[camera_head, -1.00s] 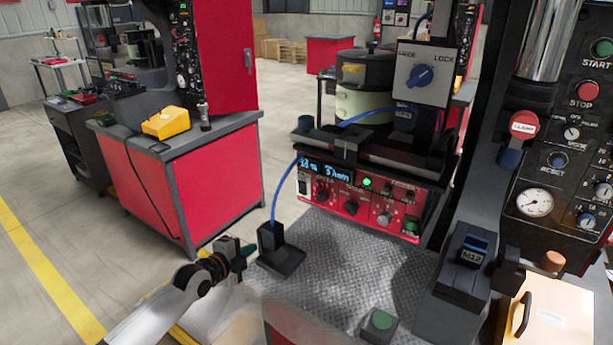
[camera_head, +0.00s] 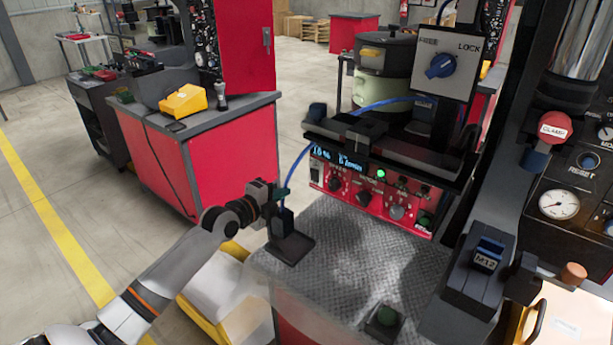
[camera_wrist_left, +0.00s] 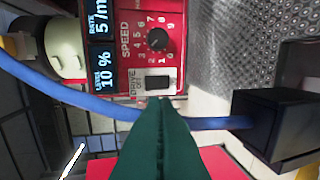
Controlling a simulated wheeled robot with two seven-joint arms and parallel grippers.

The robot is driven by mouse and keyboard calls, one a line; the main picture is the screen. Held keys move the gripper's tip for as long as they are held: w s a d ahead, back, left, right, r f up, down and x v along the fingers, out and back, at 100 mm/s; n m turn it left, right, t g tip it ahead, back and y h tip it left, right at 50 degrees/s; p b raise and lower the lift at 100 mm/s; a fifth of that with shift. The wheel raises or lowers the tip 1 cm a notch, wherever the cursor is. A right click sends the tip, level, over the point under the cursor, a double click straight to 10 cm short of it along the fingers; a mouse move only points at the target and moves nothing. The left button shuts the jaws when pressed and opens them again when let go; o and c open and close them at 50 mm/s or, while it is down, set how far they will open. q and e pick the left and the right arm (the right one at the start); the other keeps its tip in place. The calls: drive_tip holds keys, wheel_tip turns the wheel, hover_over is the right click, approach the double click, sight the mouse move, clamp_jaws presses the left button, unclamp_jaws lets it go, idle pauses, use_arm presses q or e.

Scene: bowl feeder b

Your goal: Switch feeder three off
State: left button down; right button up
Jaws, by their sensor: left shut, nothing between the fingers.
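A red feeder control panel (camera_head: 365,195) sits under the bowl unit, with a lit blue display (camera_head: 337,158), several knobs and a lit green lamp (camera_head: 381,174). I see no feeder number on it. My left gripper (camera_head: 284,191) is shut and empty, left of the panel. In the left wrist view its dark green fingertips (camera_wrist_left: 160,105) point at the switch; whether they touch is unclear. My right gripper is out of view.
A blue cable (camera_head: 296,165) rises from a black block (camera_head: 288,238) close to my left gripper. It also crosses the left wrist view behind the fingers. The metal plate (camera_head: 350,260) below the panel is mostly bare. A box with a FREE/LOCK knob (camera_head: 440,66) hangs above.

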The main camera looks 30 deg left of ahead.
sight(314, 173)
use_arm(q)
drive_tip(key=x, duration=0.3)
drive_tip(key=p+x, duration=0.1)
drive_tip(key=x, duration=0.3)
drive_tip(key=r+x, duration=0.1)
drive_tip(key=x, duration=0.2)
drive_tip(key=shift+w+d+p, duration=0.1)
drive_tip(key=shift+w+p, duration=0.25)
drive_tip(key=shift+w+b, duration=0.3)
drive_tip(key=shift+b, duration=0.7)
drive_tip(key=shift+r+p, duration=0.15)
drive_tip(key=shift+p, duration=0.25)
drive_tip(key=shift+s, duration=0.1)
